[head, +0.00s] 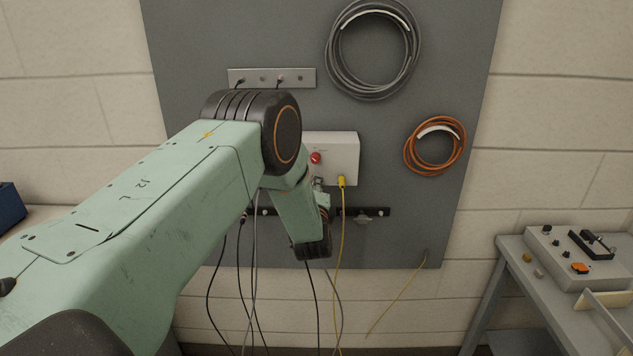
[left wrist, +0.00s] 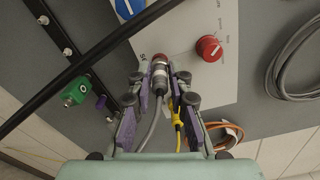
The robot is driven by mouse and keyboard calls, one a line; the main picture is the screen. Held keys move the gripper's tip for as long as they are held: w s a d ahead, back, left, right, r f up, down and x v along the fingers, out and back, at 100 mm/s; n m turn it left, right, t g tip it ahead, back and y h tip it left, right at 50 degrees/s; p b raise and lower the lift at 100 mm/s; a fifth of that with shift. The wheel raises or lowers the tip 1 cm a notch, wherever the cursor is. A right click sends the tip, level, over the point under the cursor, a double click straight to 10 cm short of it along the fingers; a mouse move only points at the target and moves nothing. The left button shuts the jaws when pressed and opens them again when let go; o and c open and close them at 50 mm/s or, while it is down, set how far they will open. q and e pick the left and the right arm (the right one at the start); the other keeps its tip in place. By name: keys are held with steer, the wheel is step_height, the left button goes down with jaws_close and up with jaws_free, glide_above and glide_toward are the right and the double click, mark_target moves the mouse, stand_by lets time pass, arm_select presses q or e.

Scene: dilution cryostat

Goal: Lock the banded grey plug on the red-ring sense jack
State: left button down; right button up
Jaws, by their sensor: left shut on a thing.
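The grey plug (left wrist: 160,79), on a grey cable (left wrist: 150,128), is between the purple-padded fingers of my left gripper (left wrist: 161,85) in the left wrist view. The gripper is shut on it. The plug's front end is at the red-ring sense jack (left wrist: 158,58) on the pale box (left wrist: 207,83). The plug and fingers cover most of the jack, so I cannot tell how deep the plug sits or whether it is locked. In the head view my arm hides most of the gripper and the plug. My right gripper is not in view.
The box (head: 343,150) carries a red knob (head: 316,158) and a yellow plug (head: 341,182) close beside the gripper. Dark cables hang below. Grey (head: 373,92) and orange (head: 412,158) cable coils hang on the panel. A bench (head: 520,268) stands at right.

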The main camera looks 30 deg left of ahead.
arm_select(q)
steer(key=shift+a+r, duration=0.3)
steer(key=shift+r, duration=0.05)
steer(key=m+p, duration=0.1)
steer(key=m, duration=0.1)
steer(key=shift+m, duration=0.3)
steer(key=c, duration=1.6)
jaws_free()
steer(key=shift+w, duration=0.1)
steer(key=o, duration=0.4)
steer(key=shift+a+f, duration=0.2)
steer(key=shift+f, duration=0.15)
steer(key=shift+o, duration=0.2)
steer(key=shift+d, duration=0.4)
steer(key=shift+s+d, duration=0.15)
steer(key=shift+s, duration=0.1)
steer(key=p+v, duration=0.5)
steer(key=v, duration=0.3)
